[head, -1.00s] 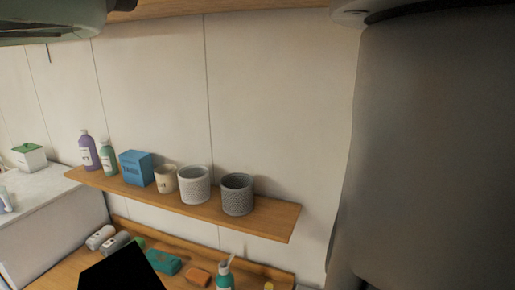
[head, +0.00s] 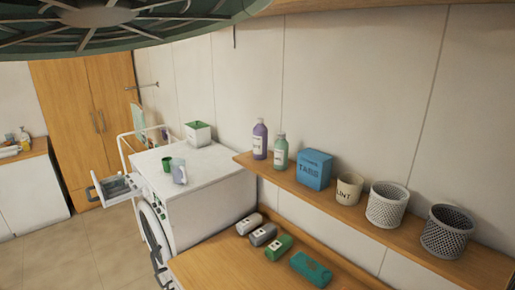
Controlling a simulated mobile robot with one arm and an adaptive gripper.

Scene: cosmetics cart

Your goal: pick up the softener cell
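A white washing machine (head: 215,205) stands left of centre in the head view. A drawer (head: 101,200) is pulled out from its front at the upper left, with small pale parts inside. I cannot tell which part, if any, is the softener cell; it is too small at this distance. A small green cup (head: 167,164) and a pale grey cup or jug (head: 179,174) stand on the machine's top. My gripper is not in view.
A wooden shelf (head: 330,206) holds bottles, a blue box, a cup and mesh baskets. The wooden counter (head: 215,270) below carries several small packs. A white box with a green lid (head: 198,133) stands on the machine. The floor (head: 75,240) at left is clear.

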